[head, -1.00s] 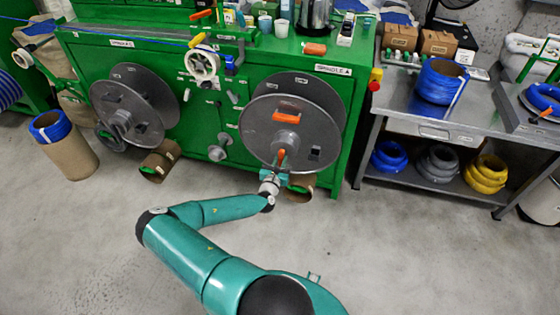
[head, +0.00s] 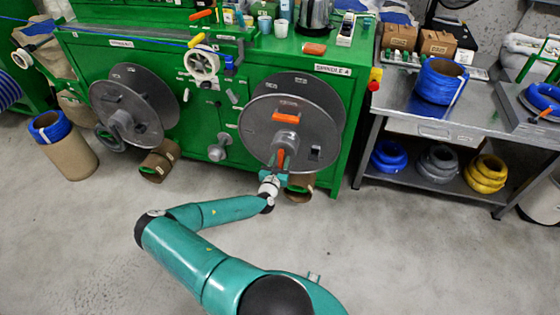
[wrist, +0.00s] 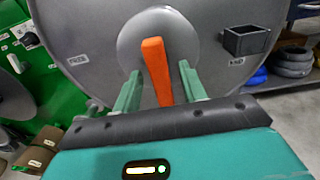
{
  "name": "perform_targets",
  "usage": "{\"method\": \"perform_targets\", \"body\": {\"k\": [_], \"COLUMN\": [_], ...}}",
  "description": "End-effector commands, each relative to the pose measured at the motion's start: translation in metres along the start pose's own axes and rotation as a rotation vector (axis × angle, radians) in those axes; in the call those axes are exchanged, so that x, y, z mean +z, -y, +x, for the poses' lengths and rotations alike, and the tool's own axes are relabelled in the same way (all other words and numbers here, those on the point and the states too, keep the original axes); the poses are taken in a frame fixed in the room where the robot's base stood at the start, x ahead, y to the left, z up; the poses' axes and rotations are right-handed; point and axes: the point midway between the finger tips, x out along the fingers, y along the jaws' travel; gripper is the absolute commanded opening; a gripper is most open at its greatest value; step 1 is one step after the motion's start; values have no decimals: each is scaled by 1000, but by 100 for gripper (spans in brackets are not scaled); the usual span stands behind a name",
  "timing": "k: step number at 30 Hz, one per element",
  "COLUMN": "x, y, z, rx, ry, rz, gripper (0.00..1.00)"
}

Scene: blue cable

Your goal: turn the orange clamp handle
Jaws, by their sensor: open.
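The orange clamp handle (wrist: 157,70) is an upright, slightly tilted lever in front of the round grey hub of the large grey reel (wrist: 85,30). In the head view the handle (head: 281,158) shows low on the right-hand reel (head: 255,125), just above my gripper (head: 273,176). In the wrist view my gripper (wrist: 159,88) is open, with one green finger on each side of the handle. Small gaps show between the handle and both fingers. The handle's lower end is hidden behind the dark edge of my gripper.
A second orange bar (head: 286,118) sits higher on the same reel. A dark box-shaped part (wrist: 246,40) sticks out right of the hub. The green machine (head: 340,150) stands behind, a brown roll (head: 300,188) lies below, and a metal bench (head: 400,108) is at right.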

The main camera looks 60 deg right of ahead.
Motion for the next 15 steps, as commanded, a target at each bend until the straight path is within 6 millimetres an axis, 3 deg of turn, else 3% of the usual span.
{"method": "perform_targets", "body": {"k": [5,15], "x": [0,0], "y": [-1,-2], "z": [-25,-100], "rx": [2,4], "ry": [-1,-1], "rz": [-2,-2], "gripper": [42,42]}}
